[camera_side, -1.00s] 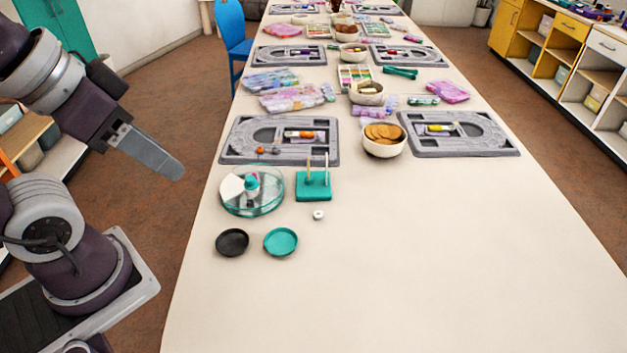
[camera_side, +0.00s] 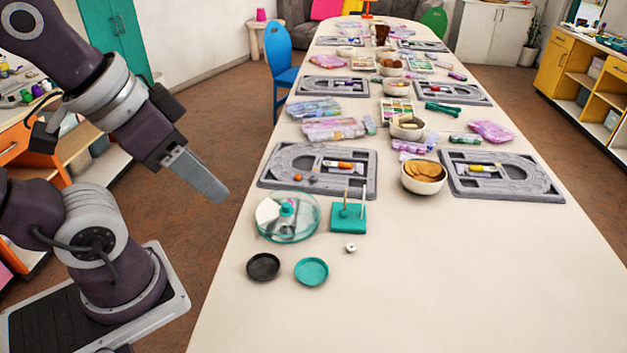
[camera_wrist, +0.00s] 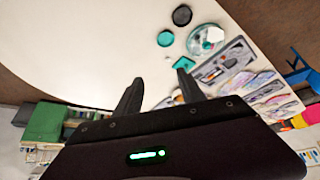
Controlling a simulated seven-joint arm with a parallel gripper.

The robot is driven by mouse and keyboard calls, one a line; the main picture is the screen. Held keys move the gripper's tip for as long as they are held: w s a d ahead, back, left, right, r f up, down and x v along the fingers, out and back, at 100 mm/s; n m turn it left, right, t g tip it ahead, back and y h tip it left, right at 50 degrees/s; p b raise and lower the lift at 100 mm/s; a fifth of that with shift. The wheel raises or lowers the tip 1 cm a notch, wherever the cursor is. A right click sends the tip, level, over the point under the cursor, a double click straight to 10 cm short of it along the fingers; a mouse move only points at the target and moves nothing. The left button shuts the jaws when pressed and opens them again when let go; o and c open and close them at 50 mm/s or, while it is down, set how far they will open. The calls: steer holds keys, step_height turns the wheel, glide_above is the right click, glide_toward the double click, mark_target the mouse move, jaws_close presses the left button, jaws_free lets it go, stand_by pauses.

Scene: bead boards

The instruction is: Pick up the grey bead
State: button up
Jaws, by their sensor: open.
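A small pale grey-white bead (camera_side: 351,247) with a dark hole lies alone on the table, just in front of the teal peg stand (camera_side: 348,218). It is the only loose bead I see on the bare tabletop. My gripper (camera_side: 219,196) is raised left of the table's left edge, well away from the bead. In the wrist view my gripper (camera_wrist: 158,78) shows two dark fingers spread apart with nothing between them.
A black dish (camera_side: 263,267), a teal dish (camera_side: 311,271) and a clear round container (camera_side: 288,236) stand near the bead. Grey bead boards (camera_side: 275,184) and a bowl of biscuits (camera_side: 424,186) lie behind. The table's front and right are clear.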

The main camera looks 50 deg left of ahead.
steer(key=c, duration=0.5)
steer(key=shift+o, duration=0.2)
steer(key=shift+w, duration=0.1)
